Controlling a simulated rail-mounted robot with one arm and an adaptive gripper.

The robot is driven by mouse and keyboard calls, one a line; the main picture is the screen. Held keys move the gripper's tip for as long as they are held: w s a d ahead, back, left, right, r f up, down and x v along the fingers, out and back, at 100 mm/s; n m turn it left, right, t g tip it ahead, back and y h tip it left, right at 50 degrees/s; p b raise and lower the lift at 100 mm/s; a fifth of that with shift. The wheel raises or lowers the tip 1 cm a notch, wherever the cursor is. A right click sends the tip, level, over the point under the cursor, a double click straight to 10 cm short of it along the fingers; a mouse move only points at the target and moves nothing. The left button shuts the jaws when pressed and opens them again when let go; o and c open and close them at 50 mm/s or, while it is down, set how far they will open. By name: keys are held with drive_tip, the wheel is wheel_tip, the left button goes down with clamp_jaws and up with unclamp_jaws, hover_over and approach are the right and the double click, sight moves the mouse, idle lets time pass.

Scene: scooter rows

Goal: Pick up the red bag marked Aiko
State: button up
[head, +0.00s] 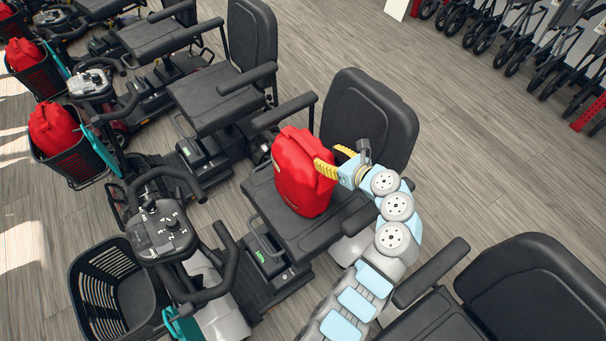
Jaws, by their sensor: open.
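A red bag (297,180) stands upright on the black seat of the middle scooter, in front of its backrest. No name can be read on it from here. My gripper (330,161) is at the upper right of this bag, with its yellow fingers apart near the bag's top. I cannot tell whether the fingers touch the bag. Another red bag (55,128) sits in a black basket at the left, and a further red bag (24,54) sits in a basket at the upper left. No marking is legible on these either.
The scooter's backrest (370,122) rises close behind my gripper. Its front basket (112,290) is empty. Another scooter's seat back (524,292) stands at the lower right. Folded wheeled frames (521,40) line the upper right. Wooden floor (470,150) between is clear.

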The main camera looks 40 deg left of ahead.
sight(304, 143)
drive_tip(key=b+x, duration=0.1)
drive_tip(key=x, duration=0.5)
drive_tip(key=shift+w+a+f, duration=0.1)
drive_tip(key=shift+a+f, duration=0.1)
drive_tip(key=shift+a, duration=0.15)
drive_tip(key=shift+b+x, duration=0.8)
drive_tip(key=shift+x, duration=1.85)
drive_tip(key=shift+w+a, duration=0.1)
drive_tip(key=shift+a, duration=0.3)
clamp_jaws()
